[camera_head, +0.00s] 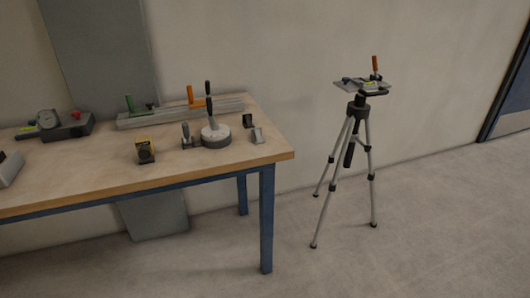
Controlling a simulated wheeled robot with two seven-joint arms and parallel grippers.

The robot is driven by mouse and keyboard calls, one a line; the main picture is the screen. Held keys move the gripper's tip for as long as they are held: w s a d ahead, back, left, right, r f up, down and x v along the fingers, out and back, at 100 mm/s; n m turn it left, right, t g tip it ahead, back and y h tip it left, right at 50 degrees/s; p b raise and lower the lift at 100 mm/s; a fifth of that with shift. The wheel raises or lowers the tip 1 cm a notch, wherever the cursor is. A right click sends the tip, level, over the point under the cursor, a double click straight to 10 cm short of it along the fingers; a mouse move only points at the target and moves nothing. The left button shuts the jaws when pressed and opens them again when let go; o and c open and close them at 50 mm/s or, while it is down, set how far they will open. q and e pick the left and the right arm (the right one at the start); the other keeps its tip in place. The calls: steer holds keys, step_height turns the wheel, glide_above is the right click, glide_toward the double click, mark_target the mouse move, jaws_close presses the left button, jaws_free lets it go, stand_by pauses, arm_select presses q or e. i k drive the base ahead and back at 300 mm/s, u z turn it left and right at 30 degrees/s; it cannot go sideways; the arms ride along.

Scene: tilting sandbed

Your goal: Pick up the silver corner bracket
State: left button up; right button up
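A small silver-grey angled piece that looks like the corner bracket (257,135) stands on the wooden workbench (220,171) near its right end. A similar darker angled piece (248,121) stands just behind it. Both are small, so their exact shape is hard to tell. Neither of my grippers shows in the head view, and nothing is seen touching the bracket.
A round grey base with a dark upright handle (215,136) stands left of the bracket. A small grey clamp-like piece (187,134), a yellow-and-black box (145,151) and a long metal rail (170,116) are also on the bench. A tripod (357,112) stands on the open floor to the right.

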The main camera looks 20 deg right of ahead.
mark_target(256, 132)
steer(key=u, duration=0.15)
steer(key=k, duration=0.5)
steer(key=z, duration=1)
steer(key=i, duration=1.05)
steer(key=u, duration=0.15)
